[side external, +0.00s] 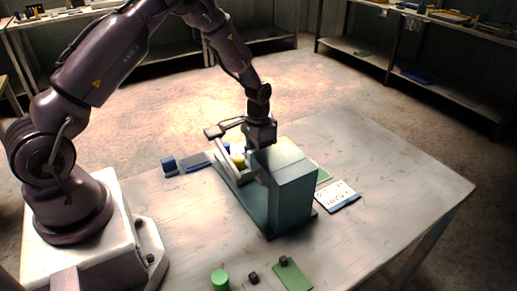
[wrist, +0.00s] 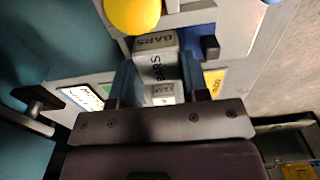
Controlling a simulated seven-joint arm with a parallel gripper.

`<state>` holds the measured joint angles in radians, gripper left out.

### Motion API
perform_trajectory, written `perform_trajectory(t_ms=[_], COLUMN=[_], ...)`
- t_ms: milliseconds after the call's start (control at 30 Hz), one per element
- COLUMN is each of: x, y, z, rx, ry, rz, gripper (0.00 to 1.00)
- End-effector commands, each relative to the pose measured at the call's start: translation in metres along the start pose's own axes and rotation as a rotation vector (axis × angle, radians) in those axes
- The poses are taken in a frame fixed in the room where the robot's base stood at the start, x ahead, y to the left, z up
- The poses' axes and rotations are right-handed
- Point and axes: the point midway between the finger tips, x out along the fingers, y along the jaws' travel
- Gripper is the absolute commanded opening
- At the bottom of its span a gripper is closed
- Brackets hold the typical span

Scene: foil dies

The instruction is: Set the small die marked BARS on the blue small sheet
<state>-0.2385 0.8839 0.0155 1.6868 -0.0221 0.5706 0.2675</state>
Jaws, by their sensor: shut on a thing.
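In the wrist view a pale grey die marked BARS (wrist: 155,66) sits between the two fingers of my gripper (wrist: 158,75). The fingers are shut on its sides, and the word shows on more than one face. In the side external view my gripper (side external: 262,132) is low behind the tall teal press block, which hides the fingertips and the die. A flat blue-grey sheet (side external: 196,162) lies on the table left of the press; I cannot tell whether it is the blue small sheet.
The teal press (side external: 292,190) stands close to my gripper, with a yellow round part (side external: 238,160) beside it. A blue block (side external: 168,165) is at the left. A white marked card (side external: 337,196) lies right. A green cylinder (side external: 220,280) and green sheet (side external: 296,277) are in front.

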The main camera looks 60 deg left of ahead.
Motion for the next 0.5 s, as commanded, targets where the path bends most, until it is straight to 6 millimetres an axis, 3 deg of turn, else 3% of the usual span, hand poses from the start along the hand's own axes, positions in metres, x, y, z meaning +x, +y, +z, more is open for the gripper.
perform_trajectory(t_ms=[267, 300, 333, 500], x=[0.0013, 0.002, 0.0016, 0.0015], y=[-0.0002, -0.0002, -0.0002, -0.0002], z=[-0.0007, -0.0007, -0.0008, -0.0007], rx=[0.0, 0.0, 0.0, 0.0], ry=[0.002, 0.002, 0.003, 0.002], rz=[-0.001, -0.001, -0.001, -0.001], gripper=[0.11, 0.44, 0.51, 0.52])
